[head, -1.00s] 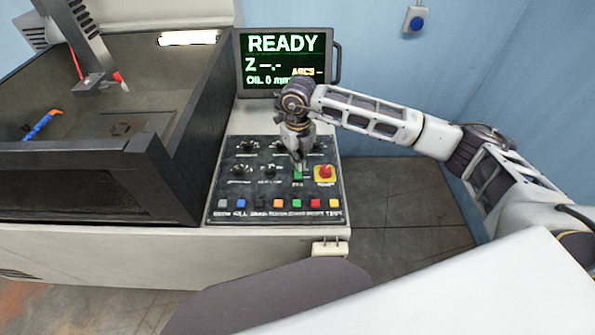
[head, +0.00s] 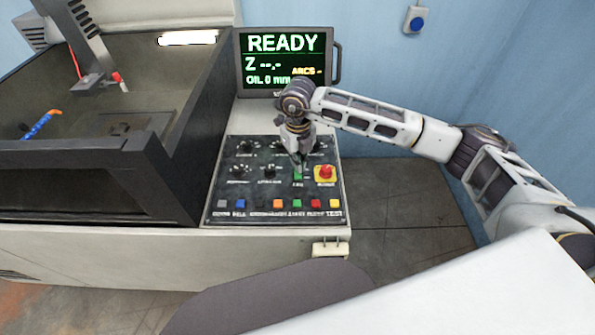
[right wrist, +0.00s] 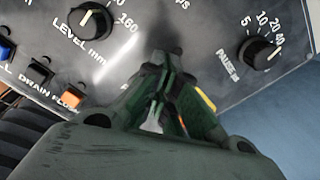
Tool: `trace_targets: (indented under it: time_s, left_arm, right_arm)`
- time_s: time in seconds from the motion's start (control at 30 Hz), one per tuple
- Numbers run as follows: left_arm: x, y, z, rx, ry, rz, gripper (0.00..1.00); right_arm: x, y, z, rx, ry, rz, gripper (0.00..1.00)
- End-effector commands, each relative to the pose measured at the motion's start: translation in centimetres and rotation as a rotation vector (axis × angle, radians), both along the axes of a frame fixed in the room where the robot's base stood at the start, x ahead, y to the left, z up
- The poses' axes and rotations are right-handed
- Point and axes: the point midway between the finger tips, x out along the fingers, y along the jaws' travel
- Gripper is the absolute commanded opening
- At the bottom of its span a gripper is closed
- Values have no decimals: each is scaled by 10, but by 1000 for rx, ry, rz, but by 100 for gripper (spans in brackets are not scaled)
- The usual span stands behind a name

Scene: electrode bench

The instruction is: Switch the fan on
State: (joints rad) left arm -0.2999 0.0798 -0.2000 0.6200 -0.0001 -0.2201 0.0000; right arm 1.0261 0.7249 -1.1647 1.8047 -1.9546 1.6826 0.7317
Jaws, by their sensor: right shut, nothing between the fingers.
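The fan switch (head: 298,175) is a small green rocker in the middle right of the black control panel (head: 226,185), with a label below it too blurred to read surely. My right gripper (head: 299,163) points down at it from above, fingers shut and empty, tips at or just above the switch's far edge. I cannot tell whether they touch. In the right wrist view my shut fingers (right wrist: 172,72) cover the middle of the panel, and the switch is hidden behind them. My left gripper is not in view.
A red knob on a yellow plate (head: 325,173) sits just right of the switch. Black dials (head: 247,147) stand behind and to the left, and a row of coloured buttons (head: 278,204) lies in front. The screen (head: 285,60) reads READY. The dark-walled tank (head: 150,165) stands left.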

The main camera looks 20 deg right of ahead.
Motion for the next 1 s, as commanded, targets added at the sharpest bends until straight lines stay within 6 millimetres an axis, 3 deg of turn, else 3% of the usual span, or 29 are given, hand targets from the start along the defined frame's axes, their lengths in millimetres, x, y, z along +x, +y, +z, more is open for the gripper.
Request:
trace_targets:
  time_s: [0.67, 1.0]
  left_arm:
    - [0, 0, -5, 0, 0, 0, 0]
    - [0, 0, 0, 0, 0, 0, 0]
  right_arm:
    - [0, 0, -7, 0, 1, 0, 0]
    - [0, 0, 2, 0, 1, 0, 0]
